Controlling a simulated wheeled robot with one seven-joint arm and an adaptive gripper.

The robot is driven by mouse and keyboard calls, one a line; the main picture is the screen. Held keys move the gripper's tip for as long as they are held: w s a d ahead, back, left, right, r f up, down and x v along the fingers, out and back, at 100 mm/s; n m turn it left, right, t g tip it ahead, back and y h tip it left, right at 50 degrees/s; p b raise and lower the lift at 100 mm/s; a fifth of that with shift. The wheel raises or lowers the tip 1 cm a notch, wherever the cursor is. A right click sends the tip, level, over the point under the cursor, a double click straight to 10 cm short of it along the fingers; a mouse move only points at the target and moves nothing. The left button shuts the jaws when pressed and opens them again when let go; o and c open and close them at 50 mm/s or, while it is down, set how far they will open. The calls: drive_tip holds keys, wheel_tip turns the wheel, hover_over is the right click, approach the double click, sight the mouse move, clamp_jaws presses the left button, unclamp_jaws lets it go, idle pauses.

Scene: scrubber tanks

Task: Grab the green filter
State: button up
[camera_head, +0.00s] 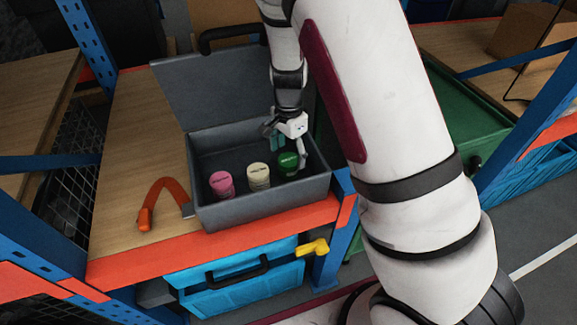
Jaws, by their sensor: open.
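The green filter (288,164) stands inside a grey open case (255,215), at the right of a row. My gripper (286,152) is open over the green filter, with one finger at its right side and the other behind it to the left. Whether the fingers touch the filter I cannot tell. A cream filter (259,177) stands in the middle of the case and a pink filter (222,184) at the left, both clear of my gripper.
The case's raised lid (205,90) stands behind it. An orange-handled tool (150,200) lies on the wooden shelf (130,130) to the left. Blue rack posts (90,40) stand at both sides. A blue case (235,285) sits below.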

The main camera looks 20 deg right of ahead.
sight(290, 158)
wheel_tip(290, 158, down, 4)
drive_tip(key=shift+d+f, duration=0.1)
drive_tip(key=shift+c, duration=0.6)
drive_tip(key=c, duration=1.1)
drive_tip(key=shift+r, duration=0.2)
